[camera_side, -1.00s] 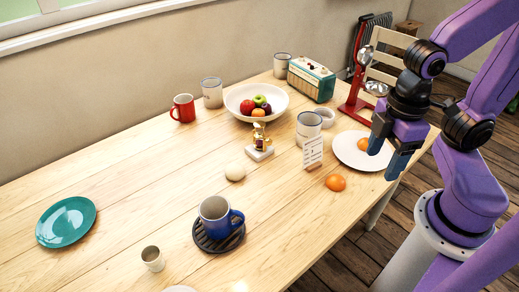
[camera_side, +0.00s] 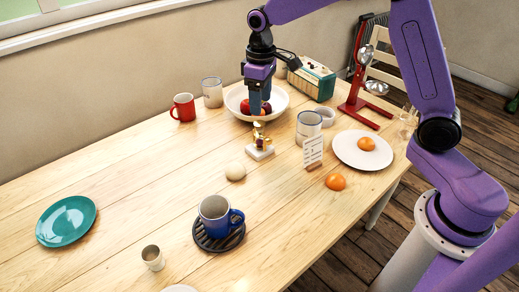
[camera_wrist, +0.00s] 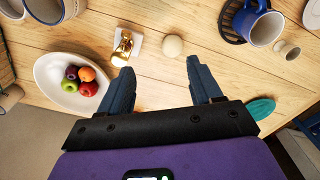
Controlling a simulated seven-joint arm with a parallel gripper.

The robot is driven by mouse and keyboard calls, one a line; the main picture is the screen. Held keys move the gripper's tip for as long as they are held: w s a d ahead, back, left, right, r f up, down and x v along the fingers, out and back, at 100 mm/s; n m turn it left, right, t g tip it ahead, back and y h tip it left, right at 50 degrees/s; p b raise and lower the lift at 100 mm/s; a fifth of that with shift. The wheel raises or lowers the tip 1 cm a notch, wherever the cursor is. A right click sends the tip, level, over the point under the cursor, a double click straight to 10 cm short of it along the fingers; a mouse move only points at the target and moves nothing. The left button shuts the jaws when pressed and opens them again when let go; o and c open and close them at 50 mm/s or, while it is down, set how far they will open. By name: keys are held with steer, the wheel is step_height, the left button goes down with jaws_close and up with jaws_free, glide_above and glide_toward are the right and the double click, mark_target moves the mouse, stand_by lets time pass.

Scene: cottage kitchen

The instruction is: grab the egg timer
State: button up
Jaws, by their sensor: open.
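A small off-white egg-shaped object, which looks like the egg timer (camera_side: 235,172), rests on the wooden table just left of a gold figurine. It also shows in the wrist view (camera_wrist: 173,46), beyond and between my fingertips. My gripper (camera_side: 260,109) is raised above the table and points down, in front of the fruit bowl in the side view. Its blue fingers (camera_wrist: 160,70) are spread wide in the wrist view with nothing between them. The egg timer is fully visible and apart from the fingers.
The gold figurine (camera_side: 260,143) on a white base stands close beside the egg timer. A fruit bowl (camera_side: 281,107) is behind it, and a blue mug (camera_side: 215,216) on a dark coaster is in front. A small card (camera_side: 313,151) stands right.

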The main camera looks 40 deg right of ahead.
steer(key=m, duration=0.2)
glide_above(259, 133)
step_height(259, 133, down, 4)
steer(key=w, duration=0.1)
steer(key=f, duration=1.1)
steer(key=d+f, duration=0.1)
steer(key=f, duration=0.5)
steer(key=shift+w+f, duration=0.1)
steer(key=shift+f, duration=0.1)
jaws_close()
stand_by(0.4)
steer(key=shift+r, duration=0.1)
